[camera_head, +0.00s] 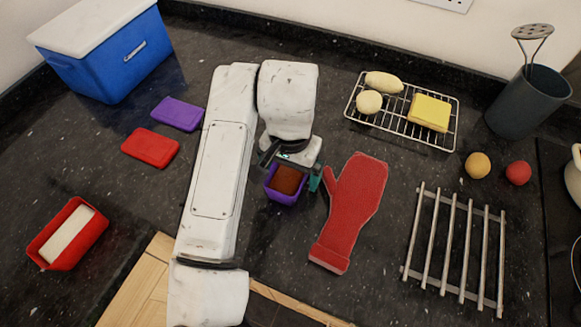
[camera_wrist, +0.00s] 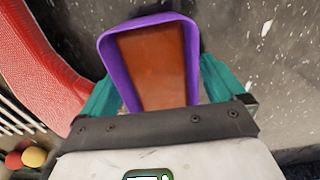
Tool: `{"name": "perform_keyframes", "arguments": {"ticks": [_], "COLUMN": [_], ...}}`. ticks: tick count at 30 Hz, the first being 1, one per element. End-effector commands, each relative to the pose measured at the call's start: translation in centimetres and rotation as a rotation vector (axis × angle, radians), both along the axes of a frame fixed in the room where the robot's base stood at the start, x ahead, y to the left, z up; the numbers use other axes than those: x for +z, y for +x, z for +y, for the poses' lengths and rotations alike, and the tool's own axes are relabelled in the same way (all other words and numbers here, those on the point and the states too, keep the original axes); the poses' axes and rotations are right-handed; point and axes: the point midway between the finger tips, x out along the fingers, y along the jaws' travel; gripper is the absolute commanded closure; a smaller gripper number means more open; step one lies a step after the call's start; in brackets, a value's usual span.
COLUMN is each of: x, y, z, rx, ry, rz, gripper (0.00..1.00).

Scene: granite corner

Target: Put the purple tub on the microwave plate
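The purple tub (camera_head: 281,197) with brown contents stands upright near the middle of the counter, just left of the red oven mitt. The wrist view shows the tub (camera_wrist: 112,64) from above, between the teal fingers of my gripper (camera_wrist: 160,85). In the head view my gripper (camera_head: 290,172) is at the tub, with one teal finger close to its right side. The fingers are spread about the tub's width; I cannot tell whether they press on it. I cannot tell whether the tub rests on the counter. I see no microwave plate in either view.
The red mitt (camera_head: 352,205) lies close right of the tub. Wire rack (camera_head: 395,128), slatted trivet (camera_head: 457,250) and dark utensil pot (camera_head: 528,100) are right. Blue cooler (camera_head: 110,65), purple lid (camera_head: 178,114), red lid (camera_head: 150,148) and red tub (camera_head: 82,248) are left.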

Motion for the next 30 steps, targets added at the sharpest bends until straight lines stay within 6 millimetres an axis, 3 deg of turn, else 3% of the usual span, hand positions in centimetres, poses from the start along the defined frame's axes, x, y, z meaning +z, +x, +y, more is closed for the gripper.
{"name": "perform_keyframes", "arguments": {"ticks": [11, 17, 24, 30], "x": [0.6, 3.7, 9.0, 11.5], "y": [0.0, 0.1, 0.0, 0.0], "z": [0.0, 0.0, 0.2, 0.1], "rx": [-0.001, -0.001, -0.001, -0.001], "ry": [0.002, 0.001, 0.006, 0.003], "rz": [-0.001, -0.003, -0.002, -0.001], "gripper": [0.00, 0.00, 0.00, 0.00]}}
